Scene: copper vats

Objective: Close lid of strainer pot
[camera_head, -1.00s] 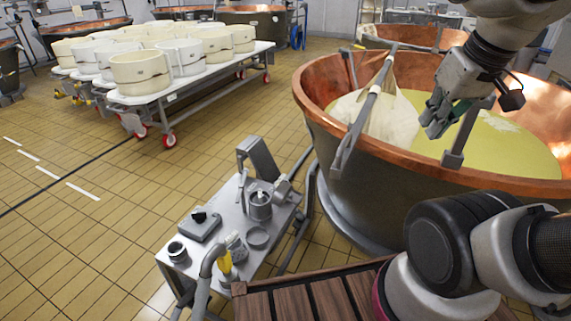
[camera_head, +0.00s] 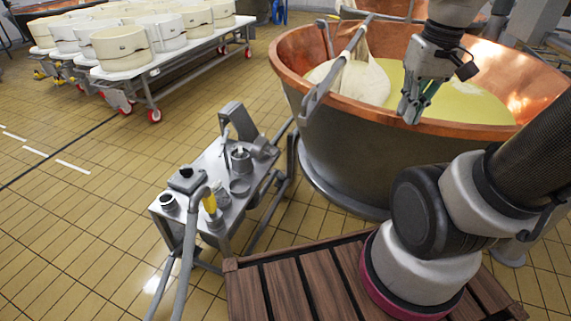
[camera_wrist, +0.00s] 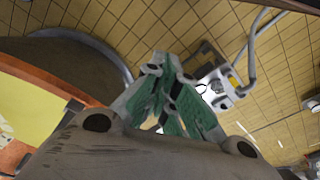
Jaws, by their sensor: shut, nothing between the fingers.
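A small grey metal pot (camera_head: 242,163), which looks like the strainer pot, stands on a metal side table (camera_head: 207,165) left of the vat. A thin upright part shows at its top; I cannot tell the lid's exact position. My gripper (camera_head: 411,112) is shut and empty, pointing down beside the near rim of the copper vat, well right of the pot. In the wrist view, its green-padded fingers (camera_wrist: 168,70) partly cover the side table (camera_wrist: 222,92); the pot is not clear there.
The copper vat (camera_head: 350,150) holds yellow liquid and a white cloth bundle (camera_head: 358,82) hung from a bar. Open tiled floor lies left.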

